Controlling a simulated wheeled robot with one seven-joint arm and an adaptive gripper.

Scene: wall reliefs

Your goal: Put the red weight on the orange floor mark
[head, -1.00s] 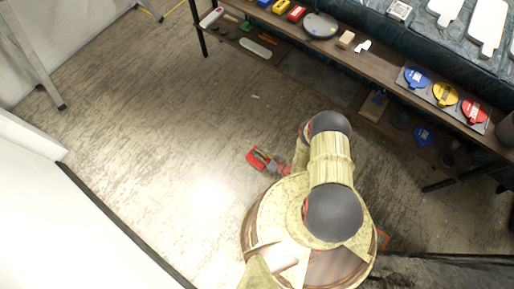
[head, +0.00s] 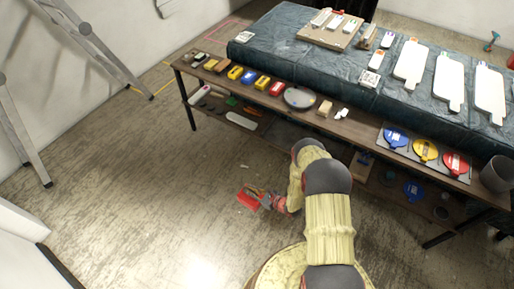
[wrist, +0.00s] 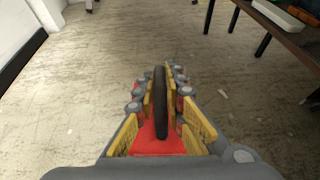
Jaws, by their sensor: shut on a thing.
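The red weight (head: 248,199) is in my gripper (head: 268,201), held out over the bare floor left of my arm in the head view. In the wrist view the red weight (wrist: 158,143) has a dark upright handle, and the yellow-padded fingers of my gripper (wrist: 162,92) are shut on it from both sides. I cannot tell its exact height above the floor. I cannot make out a clearly orange floor mark. A thin reddish outline (head: 226,30) lies on the floor at the far back, beyond the shelf's left end.
A long shelf bench (head: 345,125) with coloured items runs across the right, beside my arm. A ladder (head: 95,50) stands at the left, near a yellow floor line (head: 163,84). A white panel (head: 22,258) is at lower left. The floor between is clear.

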